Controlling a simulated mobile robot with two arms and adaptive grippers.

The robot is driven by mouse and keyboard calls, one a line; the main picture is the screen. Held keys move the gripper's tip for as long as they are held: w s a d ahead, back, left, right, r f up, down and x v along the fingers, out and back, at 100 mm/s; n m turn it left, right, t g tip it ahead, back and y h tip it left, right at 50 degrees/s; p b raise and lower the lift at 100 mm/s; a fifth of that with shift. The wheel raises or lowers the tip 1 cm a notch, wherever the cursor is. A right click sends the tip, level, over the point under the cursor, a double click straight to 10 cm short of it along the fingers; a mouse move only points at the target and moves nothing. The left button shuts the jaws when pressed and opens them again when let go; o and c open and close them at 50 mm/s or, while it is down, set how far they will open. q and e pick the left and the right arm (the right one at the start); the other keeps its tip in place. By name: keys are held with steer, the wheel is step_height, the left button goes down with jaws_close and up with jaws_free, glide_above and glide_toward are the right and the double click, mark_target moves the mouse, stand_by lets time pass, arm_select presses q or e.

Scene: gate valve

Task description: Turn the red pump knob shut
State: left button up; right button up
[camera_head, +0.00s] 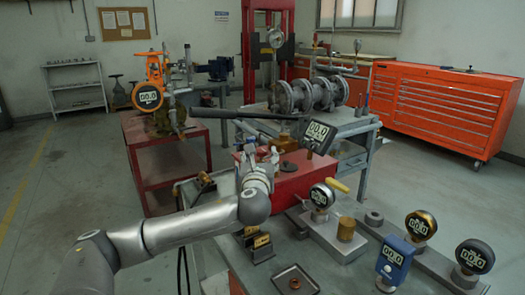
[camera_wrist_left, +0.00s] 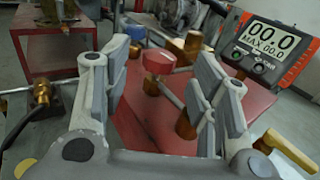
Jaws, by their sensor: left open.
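The red knob (camera_wrist_left: 160,62) shows in the left wrist view above a brass fitting on the red pump (camera_wrist_left: 150,118). My left gripper (camera_wrist_left: 163,72) is open, its grey finger pads apart on either side of the knob in that view, with no clear contact. In the head view my left gripper (camera_head: 259,157) is over the left end of the red pump body (camera_head: 300,178); I cannot clearly pick out the knob there. A digital gauge (camera_head: 318,134) reading 00.0 stands at the pump's back right; it also shows in the wrist view (camera_wrist_left: 267,42). My right gripper is not in view.
A long dark pump lever (camera_head: 225,113) extends left behind my gripper. A yellow-handled valve (camera_head: 337,185) and a round gauge (camera_head: 321,196) stand right of the pump. A metal tray (camera_head: 306,285) and more gauges (camera_head: 420,225) are on the bench in front and right.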

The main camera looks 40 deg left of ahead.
mark_target(260, 152)
arm_select(q)
steer(key=x, duration=0.5)
steer(key=shift+w+a, duration=0.2)
steer(key=shift+w, duration=0.15)
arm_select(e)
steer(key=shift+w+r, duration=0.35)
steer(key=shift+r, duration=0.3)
arm_select(q)
steer(key=c, duration=1)
steer(key=shift+h, duration=0.3)
